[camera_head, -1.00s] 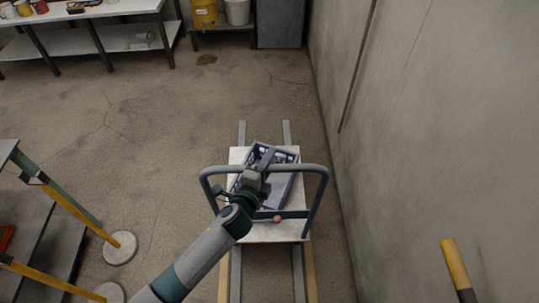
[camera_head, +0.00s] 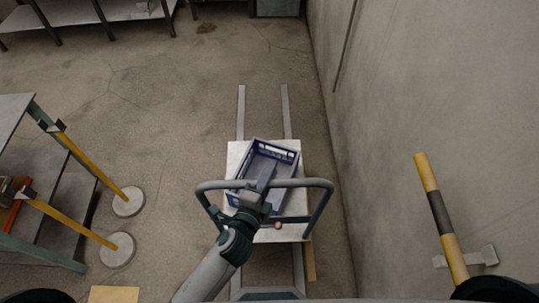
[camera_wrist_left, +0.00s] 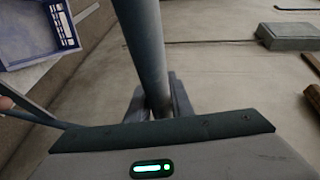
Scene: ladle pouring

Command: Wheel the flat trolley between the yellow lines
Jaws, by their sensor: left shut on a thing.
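The flat trolley has a pale deck (camera_head: 290,232) and a grey tubular push handle (camera_head: 320,205). A blue crate (camera_head: 262,165) sits slightly askew on the deck. My left gripper (camera_head: 254,197) is shut on the handle; the left wrist view shows the bar (camera_wrist_left: 145,50) between its fingers (camera_wrist_left: 157,105). A yellow line (camera_head: 310,261) shows on the floor beside the trolley's near right corner. The matching left line is hidden or out of view. My right gripper is not in view.
Two grey strips (camera_head: 241,112) run along the floor beyond the deck. A wall (camera_head: 420,100) with a yellow-and-black bar (camera_head: 440,215) stands at right. At left, yellow posts rest on round pale bases (camera_head: 128,202) beside a shelf unit (camera_head: 15,110). Floor between is clear.

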